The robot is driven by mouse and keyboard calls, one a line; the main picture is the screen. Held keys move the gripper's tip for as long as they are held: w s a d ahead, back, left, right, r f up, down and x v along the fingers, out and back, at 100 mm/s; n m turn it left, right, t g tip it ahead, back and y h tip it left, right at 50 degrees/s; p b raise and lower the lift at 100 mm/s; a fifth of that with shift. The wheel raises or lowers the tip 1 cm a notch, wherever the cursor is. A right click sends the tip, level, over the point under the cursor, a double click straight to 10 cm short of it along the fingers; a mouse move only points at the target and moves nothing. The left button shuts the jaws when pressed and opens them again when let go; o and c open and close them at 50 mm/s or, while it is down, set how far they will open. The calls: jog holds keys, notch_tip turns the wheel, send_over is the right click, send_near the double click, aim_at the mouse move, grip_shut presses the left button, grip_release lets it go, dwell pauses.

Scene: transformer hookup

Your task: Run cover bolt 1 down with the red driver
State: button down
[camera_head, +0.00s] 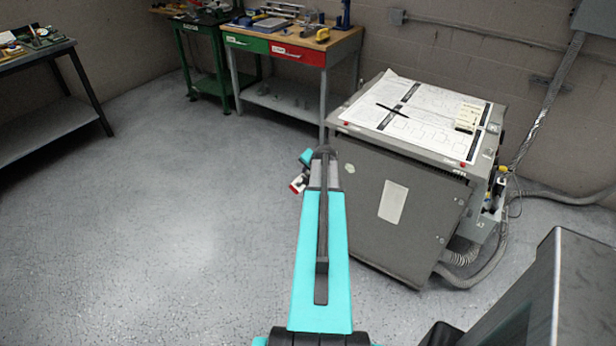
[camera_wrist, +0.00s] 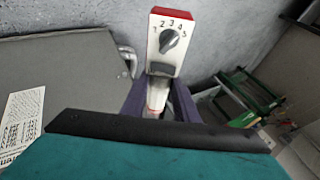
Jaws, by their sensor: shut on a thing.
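The red driver (camera_wrist: 171,44) has a white face with a black dial and numbers, and a red end. My gripper (camera_wrist: 160,104) is shut on it, with a dark purple finger on either side. In the head view the driver (camera_head: 297,185) shows as a small red and white piece left of my arm's end. A grey transformer box (camera_head: 350,112) stands to the right, with its front cover (camera_head: 394,200) facing me. Small red spots show at the box's top front edge; I cannot tell which, if any, is cover bolt 1. The driver's tip is hidden.
A drawing sheet (camera_head: 420,112) lies on the box with a dark pen and a pale block. Cables and conduit (camera_head: 487,265) run along the box's right side. Workbenches (camera_head: 292,50) stand at the back and far left. The floor (camera_head: 170,210) at left is clear.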

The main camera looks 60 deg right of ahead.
jog(key=shift+d, duration=1.85)
jog(key=shift+d+b, duration=0.65)
jog(key=shift+d, duration=0.2)
dwell(2.0)
jog(key=w+a+r+n+y, duration=0.2)
jog(key=w+a+r+n, duration=0.3)
jog(key=a, duration=0.6)
jog(key=w+a+r+n+t+y, duration=0.1)
jog(key=w+a+r+y, duration=0.15)
jog(key=w+a, duration=0.7)
jog(key=w+a+r+n+y, duration=0.1)
jog(key=w+a+r+n, duration=0.3)
jog(key=a, duration=0.8)
jog(key=a+r+n+g+y, duration=0.1)
jog(key=a+r+n, duration=0.2)
jog(key=a, duration=0.9)
jog(key=s+a+r+n+g+y, duration=0.1)
jog(key=a+r+n+y, duration=0.1)
jog(key=a, duration=1.1)
jog(key=s+a+r+n+g+y, duration=0.1)
jog(key=a+r+n, duration=0.4)
jog(key=a, duration=0.8)
jog(key=shift+a+r+g+y, duration=0.15)
jog(key=shift+r+g+y, duration=0.15)
jog(key=shift+r+y, duration=0.35)
